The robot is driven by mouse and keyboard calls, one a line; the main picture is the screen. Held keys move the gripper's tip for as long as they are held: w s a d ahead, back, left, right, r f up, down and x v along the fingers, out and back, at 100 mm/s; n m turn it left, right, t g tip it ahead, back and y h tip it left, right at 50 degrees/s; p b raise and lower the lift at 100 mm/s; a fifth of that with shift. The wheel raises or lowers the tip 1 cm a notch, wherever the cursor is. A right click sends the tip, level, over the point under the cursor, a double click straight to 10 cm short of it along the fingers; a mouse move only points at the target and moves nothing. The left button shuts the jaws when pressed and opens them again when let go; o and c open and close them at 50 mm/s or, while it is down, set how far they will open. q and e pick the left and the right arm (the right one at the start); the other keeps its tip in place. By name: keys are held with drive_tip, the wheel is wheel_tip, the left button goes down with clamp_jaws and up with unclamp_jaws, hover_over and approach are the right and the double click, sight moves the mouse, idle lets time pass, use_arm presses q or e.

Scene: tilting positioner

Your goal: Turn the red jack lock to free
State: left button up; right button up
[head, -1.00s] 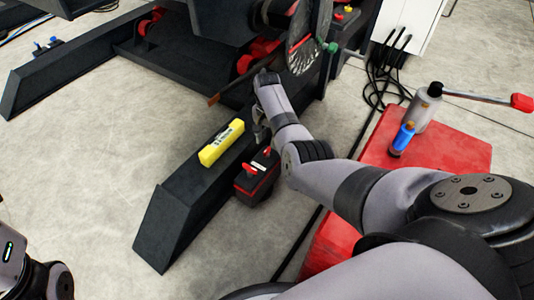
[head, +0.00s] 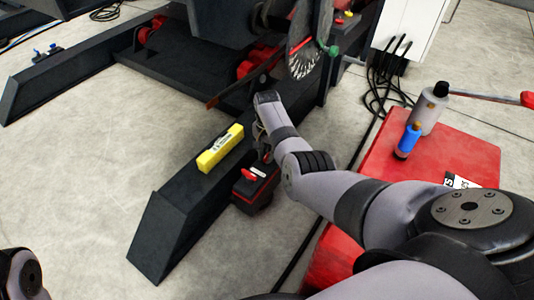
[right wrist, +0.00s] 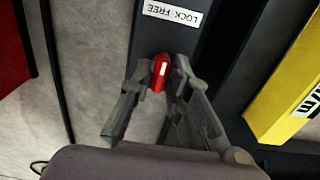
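The red jack lock (right wrist: 160,72) shows in the right wrist view as a small red knob with a white stripe, on a dark box below an upside-down "LOCK FREE" label (right wrist: 172,13). My right gripper (right wrist: 160,80) has a fingertip close on each side of the knob and looks shut on it. My left gripper is out of view; only part of my left arm shows.
A yellow block (head: 220,148) lies on the dark frame leg (head: 172,215) beside the box. A red platform (head: 450,145) on the right carries a grey bottle (head: 428,110) and a blue bottle (head: 407,141). Dark cables (head: 385,75) hang behind.

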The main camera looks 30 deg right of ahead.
clamp_jaws()
